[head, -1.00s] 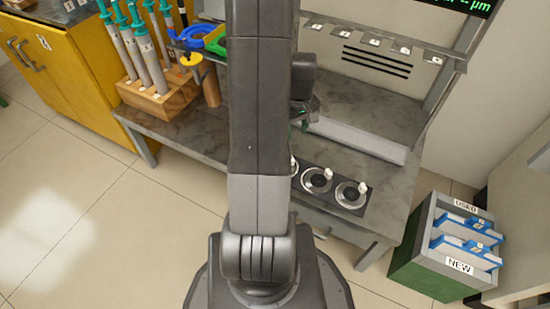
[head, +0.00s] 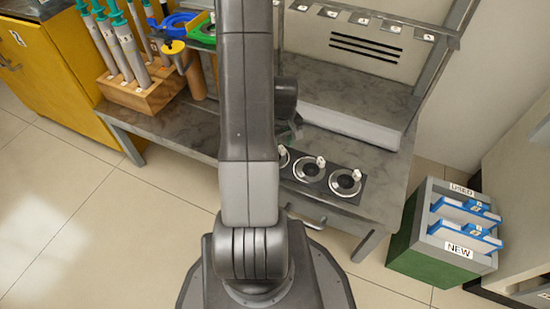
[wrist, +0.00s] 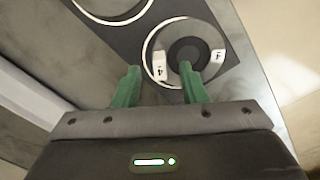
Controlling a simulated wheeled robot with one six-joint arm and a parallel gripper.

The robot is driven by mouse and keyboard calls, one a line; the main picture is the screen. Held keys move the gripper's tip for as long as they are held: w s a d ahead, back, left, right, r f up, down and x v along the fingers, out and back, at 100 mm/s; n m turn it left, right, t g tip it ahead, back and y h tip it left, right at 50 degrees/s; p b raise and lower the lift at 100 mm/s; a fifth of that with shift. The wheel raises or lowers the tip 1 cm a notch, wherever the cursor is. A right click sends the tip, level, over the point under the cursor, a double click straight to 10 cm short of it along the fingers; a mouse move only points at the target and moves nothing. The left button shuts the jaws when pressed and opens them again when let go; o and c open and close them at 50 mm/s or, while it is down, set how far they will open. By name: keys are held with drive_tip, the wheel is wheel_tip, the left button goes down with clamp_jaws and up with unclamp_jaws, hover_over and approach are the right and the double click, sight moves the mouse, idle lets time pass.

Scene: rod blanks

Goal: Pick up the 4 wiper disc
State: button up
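In the wrist view, a round wiper disc marked 4 (wrist: 186,53) sits in the dark panel, with a dark centre, a pale rim and a white tab (wrist: 158,68) marked 4. A second white label reading 4 lies on its other side. My gripper (wrist: 159,68) has two green fingers set apart, with the white tab in view between their tips. I cannot tell how far above it they are. In the head view my arm hides this disc and most of my gripper (head: 291,133).
Other discs with white tabs (head: 309,169) (head: 345,182) are in the same panel at the bench's front edge. A pale block (head: 350,124) lies behind. A wooden rod rack (head: 140,92) stands at left, and a green-sided bin (head: 422,262) stands on the floor at right.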

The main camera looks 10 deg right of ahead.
wheel_tip(320, 180, down, 2)
drive_tip(key=shift+f, duration=0.2)
drive_tip(key=shift+r, duration=0.1)
clamp_jaws()
